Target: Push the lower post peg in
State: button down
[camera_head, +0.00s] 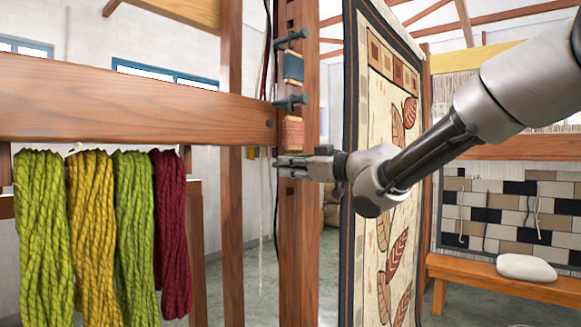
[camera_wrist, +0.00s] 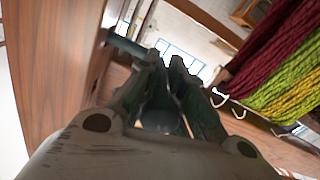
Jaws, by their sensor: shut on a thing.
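The wooden post (camera_head: 298,225) stands upright in the middle of the head view; its brown face also fills the left of the wrist view (camera_wrist: 50,70). Two dark teal pegs stick out of it, an upper one (camera_head: 291,38) and one below it (camera_head: 291,102). My gripper (camera_head: 284,163) is at the post below both of these, reaching in from the right. Its fingers (camera_wrist: 168,75) are closed on what seems to be the lower post peg, which they almost wholly hide. How far that peg stands out cannot be told.
A blue spool (camera_head: 292,67) and a reddish spool (camera_head: 292,132) sit on the post just above my gripper. A wooden beam (camera_head: 130,100) runs left, with green, yellow and dark red skeins (camera_head: 172,235) hanging beneath. A patterned rug (camera_head: 375,130) hangs close behind my wrist.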

jog(key=shift+w+d, duration=1.05)
jog(key=shift+w, duration=0.2)
jog(key=c, duration=1.5)
grip_release()
jog(key=shift+o, duration=0.2)
